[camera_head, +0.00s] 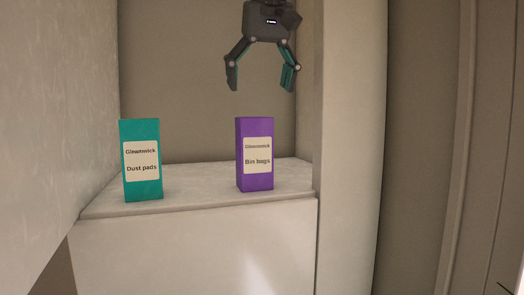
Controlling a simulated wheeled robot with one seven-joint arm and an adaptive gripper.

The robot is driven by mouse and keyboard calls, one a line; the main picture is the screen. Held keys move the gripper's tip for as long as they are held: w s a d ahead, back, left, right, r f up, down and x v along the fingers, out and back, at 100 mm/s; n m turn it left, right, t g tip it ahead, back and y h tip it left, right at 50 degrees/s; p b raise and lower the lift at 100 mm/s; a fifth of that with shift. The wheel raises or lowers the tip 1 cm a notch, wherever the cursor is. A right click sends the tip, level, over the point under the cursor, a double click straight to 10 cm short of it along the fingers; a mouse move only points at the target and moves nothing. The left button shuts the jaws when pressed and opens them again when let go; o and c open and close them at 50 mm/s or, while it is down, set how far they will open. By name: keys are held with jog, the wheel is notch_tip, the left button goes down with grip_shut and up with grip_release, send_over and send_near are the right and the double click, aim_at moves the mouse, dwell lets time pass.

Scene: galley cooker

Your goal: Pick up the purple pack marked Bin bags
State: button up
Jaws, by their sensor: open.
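The purple pack (255,180) marked Bin bags stands upright on a pale counter, right of the middle of its top. Its label faces me. My gripper (260,88) is open and empty, with its fingers pointing down. In the picture it appears above the purple pack, with a gap between the fingertips and the pack's top. How its depth compares with the pack's, I cannot tell.
A teal pack (143,192) marked Dust pads stands upright on the counter (200,194), to the left, with clear space between the packs. A pale wall (50,100) bounds the left, and a pale upright post (350,150) stands at the right.

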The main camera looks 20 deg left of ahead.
aim_at(254, 126)
jog(key=shift+a+f, duration=0.15)
jog(key=shift+f, duration=0.2)
jog(key=p+x, duration=0.1)
jog(key=x, duration=0.3)
jog(key=shift+a+f+p, duration=0.25)
jog(key=shift+p, duration=0.15)
jog(key=shift+f+p, duration=0.2)
jog(key=shift+p, duration=0.15)
jog(key=shift+s+f+p, duration=0.15)
jog(key=shift+f+p, duration=0.35)
jog(key=shift+p, duration=0.2)
jog(key=w+f, duration=0.1)
jog(key=f, duration=0.1)
jog(key=shift+w+a+f+p, duration=0.25)
jog(key=shift+w+f+p, duration=0.1)
jog(key=shift+w+f, duration=0.05)
jog(key=shift+s+r, duration=0.15)
jog(key=shift+s, duration=0.25)
jog(key=c, duration=0.3)
jog(key=shift+w, duration=0.2)
jog(key=c, duration=1.1)
jog(key=shift+s, duration=0.15)
jog(key=shift+c, duration=0.5)
